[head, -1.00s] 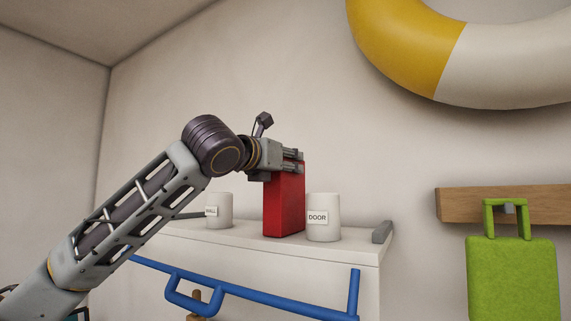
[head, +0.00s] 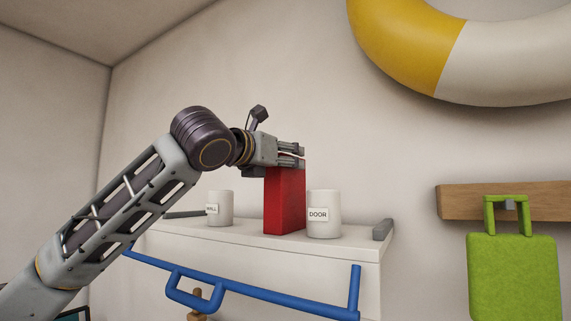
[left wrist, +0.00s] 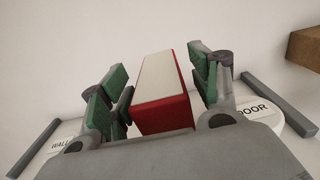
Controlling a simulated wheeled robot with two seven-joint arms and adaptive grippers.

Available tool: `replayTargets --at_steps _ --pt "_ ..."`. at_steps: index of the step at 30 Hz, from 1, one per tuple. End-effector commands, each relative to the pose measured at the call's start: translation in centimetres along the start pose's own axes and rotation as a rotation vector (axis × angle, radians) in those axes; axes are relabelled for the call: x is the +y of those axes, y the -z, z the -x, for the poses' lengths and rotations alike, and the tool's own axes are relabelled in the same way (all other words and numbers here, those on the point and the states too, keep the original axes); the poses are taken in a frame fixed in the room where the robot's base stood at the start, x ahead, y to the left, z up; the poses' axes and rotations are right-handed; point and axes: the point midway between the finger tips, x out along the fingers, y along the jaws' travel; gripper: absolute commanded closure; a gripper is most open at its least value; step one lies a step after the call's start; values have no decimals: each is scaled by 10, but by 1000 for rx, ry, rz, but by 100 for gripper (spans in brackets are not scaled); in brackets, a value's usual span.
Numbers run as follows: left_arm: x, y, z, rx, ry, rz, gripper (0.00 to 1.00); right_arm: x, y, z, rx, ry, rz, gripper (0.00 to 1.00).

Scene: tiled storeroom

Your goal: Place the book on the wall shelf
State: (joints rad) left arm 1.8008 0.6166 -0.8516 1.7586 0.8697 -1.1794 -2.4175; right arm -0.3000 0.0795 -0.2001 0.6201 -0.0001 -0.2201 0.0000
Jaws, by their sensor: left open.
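The red book (head: 284,203) stands upright on the white wall shelf (head: 345,242), between the white WALL cup (head: 220,209) and the white DOOR cup (head: 324,215). My left gripper (head: 291,155) is at the book's top edge in the head view. In the left wrist view the open green-padded fingers (left wrist: 162,85) lie on both sides of the book (left wrist: 165,95), whose pale page edge faces the camera. A gap shows on the right side; on the left a finger is close to the book, and contact is unclear. My right gripper is not in view.
A blue rail (head: 250,298) runs along the shelf front. Grey end stops (head: 383,230) bound the shelf. At right a green bag (head: 513,275) hangs from a wooden wall board (head: 460,202). A yellow and white ring (head: 470,50) is above. The wall over the shelf is clear.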

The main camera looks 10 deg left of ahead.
Motion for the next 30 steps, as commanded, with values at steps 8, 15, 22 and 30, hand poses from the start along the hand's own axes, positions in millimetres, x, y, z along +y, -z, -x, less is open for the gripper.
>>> replayTargets --at_steps 8,15,22,30 --pt "1 2 41 -3 -2 -1 38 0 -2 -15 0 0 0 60" --pt "1 3 75 -1 -2 -1 38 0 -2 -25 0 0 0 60" --pt "0 2 96 -1 -1 -1 38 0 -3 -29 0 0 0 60" --pt "0 1 100 0 -1 -1 38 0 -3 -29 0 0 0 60"
